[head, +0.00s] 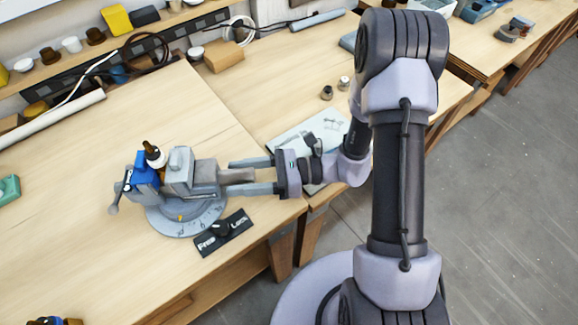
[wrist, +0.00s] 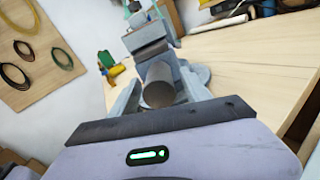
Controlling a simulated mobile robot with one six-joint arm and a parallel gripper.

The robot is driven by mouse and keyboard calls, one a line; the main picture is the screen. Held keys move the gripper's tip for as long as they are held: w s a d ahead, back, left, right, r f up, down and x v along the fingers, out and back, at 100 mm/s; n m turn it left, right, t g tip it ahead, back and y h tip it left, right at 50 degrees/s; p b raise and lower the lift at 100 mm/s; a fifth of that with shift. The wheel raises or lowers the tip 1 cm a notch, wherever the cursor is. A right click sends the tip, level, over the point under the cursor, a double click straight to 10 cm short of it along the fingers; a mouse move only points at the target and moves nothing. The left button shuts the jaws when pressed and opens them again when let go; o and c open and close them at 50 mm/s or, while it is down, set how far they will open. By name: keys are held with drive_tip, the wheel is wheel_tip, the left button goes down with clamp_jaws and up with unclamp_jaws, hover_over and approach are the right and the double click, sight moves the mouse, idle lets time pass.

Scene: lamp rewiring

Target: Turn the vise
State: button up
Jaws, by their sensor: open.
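The grey vise (head: 178,172) stands on a round grey base (head: 187,222) with dial marks and a yellow mark, near the bench's front edge. A blue part and a brown-and-white lamp piece (head: 154,155) show at its far left jaw. A thick round bar (head: 236,176) sticks out of the vise towards my gripper. My gripper (head: 230,177) is open, with one finger on each side of the bar. In the wrist view the bar's round end (wrist: 158,91) lies between the fingers, with the vise (wrist: 148,43) behind it. I cannot tell whether either finger touches the bar.
A black plate (head: 224,233) marked Free and Lock, with a knob, lies in front of the base. A printed sheet (head: 310,135) lies behind my gripper. A cardboard-coloured block (head: 223,56) and cables are at the back. The bench left of the vise is mostly clear.

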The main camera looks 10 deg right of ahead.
drive_tip(key=s+d+p, duration=0.1)
drive_tip(key=d+p, duration=0.1)
drive_tip(key=d, duration=1.4)
drive_tip(key=shift+s+d+p, duration=0.35)
drive_tip(key=shift+d, duration=0.05)
